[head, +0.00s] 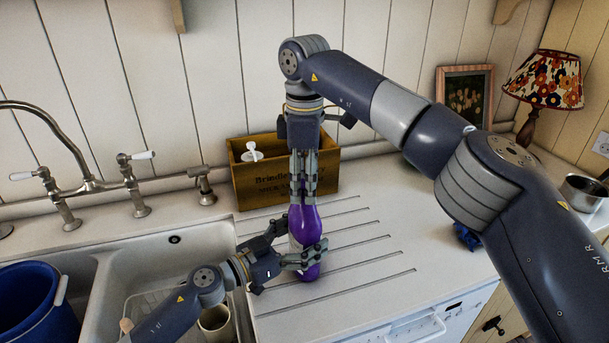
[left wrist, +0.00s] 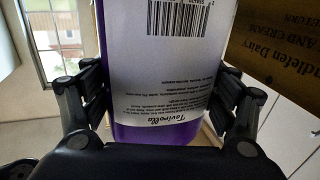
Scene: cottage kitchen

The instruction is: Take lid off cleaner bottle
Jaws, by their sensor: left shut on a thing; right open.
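The purple cleaner bottle (head: 307,226) stands upright on the ribbed drainer right of the sink. My left gripper (head: 300,247) is shut on its lower body from the left. In the left wrist view, the bottle's white label and purple base (left wrist: 165,65) sit between the two fingers. My right gripper (head: 303,188) points straight down over the bottle's top, its fingers open. The lid and neck are hidden by these fingers, and I cannot tell whether they touch the lid.
A wooden crate (head: 243,190) with a white pump top in it stands just behind the bottle. The sink (head: 178,252) and a blue bucket (head: 38,305) are at left, with taps behind. The counter right of the bottle is mostly clear; a blue cloth (head: 466,237) lies there.

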